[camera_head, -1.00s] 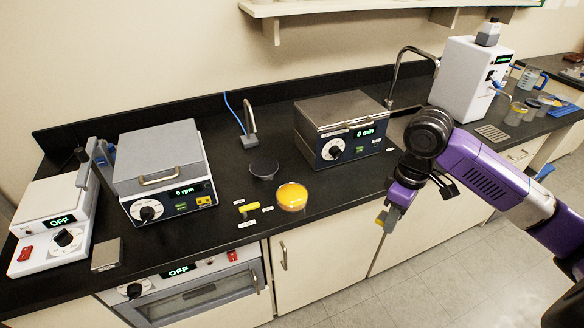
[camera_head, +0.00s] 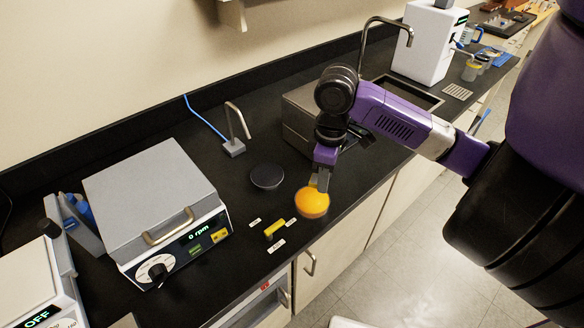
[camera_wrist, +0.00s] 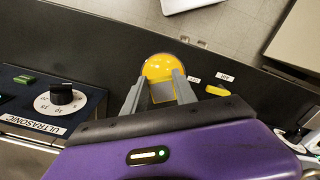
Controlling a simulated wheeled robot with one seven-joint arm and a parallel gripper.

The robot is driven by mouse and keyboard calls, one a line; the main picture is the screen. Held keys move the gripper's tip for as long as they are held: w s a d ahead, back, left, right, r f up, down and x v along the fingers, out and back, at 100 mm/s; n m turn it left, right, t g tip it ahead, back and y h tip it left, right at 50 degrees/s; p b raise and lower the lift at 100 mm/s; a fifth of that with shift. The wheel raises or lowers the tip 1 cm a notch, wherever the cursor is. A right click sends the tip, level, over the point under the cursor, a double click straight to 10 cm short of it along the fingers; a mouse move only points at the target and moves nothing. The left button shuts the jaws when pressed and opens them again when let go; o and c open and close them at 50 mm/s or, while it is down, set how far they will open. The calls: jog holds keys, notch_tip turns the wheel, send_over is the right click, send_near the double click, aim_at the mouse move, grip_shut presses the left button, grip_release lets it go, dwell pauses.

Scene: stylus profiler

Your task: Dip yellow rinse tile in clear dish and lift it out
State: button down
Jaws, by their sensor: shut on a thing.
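My gripper (camera_head: 319,184) points down at the back edge of a round dish (camera_head: 312,205) that looks bright yellow-orange.
A dark round disc (camera_head: 266,176) lies behind the dish. A tap (camera_head: 238,125) rises at the back. The black counter's front edge is close to the dish.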

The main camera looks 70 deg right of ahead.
aim_at(318, 206)
jog(key=shift+w+f, duration=0.1)
jog(key=shift+w, duration=0.4)
jog(key=shift+f+b, duration=3.8)
jog(key=shift+f, duration=0.75)
jog(key=shift+r+p, duration=3.05)
jog(key=shift+r, duration=0.8)
